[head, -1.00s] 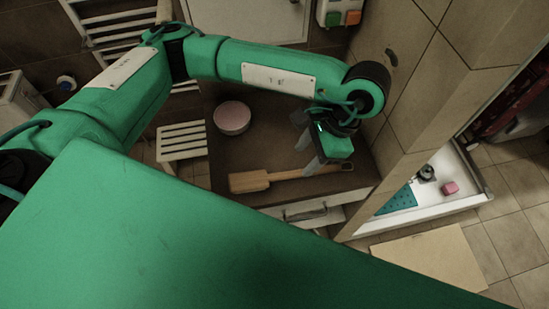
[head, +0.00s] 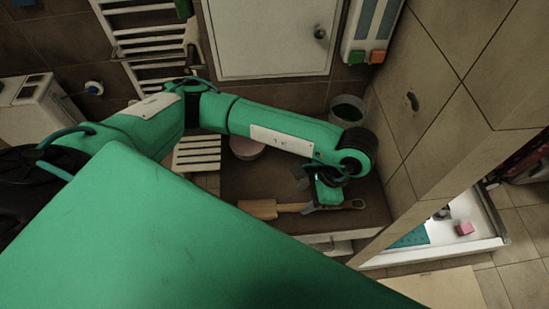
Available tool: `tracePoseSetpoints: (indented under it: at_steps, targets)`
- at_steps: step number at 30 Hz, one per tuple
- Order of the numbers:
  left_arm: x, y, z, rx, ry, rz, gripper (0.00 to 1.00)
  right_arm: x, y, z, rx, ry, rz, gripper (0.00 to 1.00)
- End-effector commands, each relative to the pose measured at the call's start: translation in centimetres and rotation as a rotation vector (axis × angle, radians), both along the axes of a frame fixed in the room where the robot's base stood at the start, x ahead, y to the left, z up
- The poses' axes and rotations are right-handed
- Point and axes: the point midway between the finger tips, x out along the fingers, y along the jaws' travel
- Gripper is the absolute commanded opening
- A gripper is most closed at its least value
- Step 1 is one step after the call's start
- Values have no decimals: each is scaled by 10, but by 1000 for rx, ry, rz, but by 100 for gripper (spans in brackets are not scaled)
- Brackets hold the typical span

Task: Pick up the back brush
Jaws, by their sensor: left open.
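The back brush (head: 262,209) lies across the brown top of a low cabinet (head: 240,187). It has a pale wooden head at the left and a long handle reaching right to a dark end with a hole. My left gripper (head: 314,203) is open at the handle, right of the head, with its fingers pointing down. The gripper body hides part of the handle, and I cannot tell whether the fingers touch it. My right gripper is not in view.
A pink round container (head: 246,148) and a dark bin (head: 347,109) are behind the brush. A slatted white stool (head: 197,153) stands left of the cabinet. A tiled wall (head: 425,110) rises close on the right. A shower tray (head: 480,240) lies beyond.

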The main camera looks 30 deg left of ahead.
Motion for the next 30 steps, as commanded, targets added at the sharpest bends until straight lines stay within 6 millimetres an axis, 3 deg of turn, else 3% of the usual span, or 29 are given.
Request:
tracePoseSetpoints:
  at_steps: [5, 18, 28, 30]
  targets:
    - [-2, 2, -6, 0, 3, 2, 45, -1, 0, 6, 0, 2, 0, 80]
    - [-10, 12, -45, -1, 3, 2, 45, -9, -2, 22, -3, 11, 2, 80]
    - [-10, 13, -50, 0, 0, 1, 45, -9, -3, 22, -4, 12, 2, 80]
    - [-10, 13, -50, 0, 0, 1, 36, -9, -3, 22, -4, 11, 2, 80]
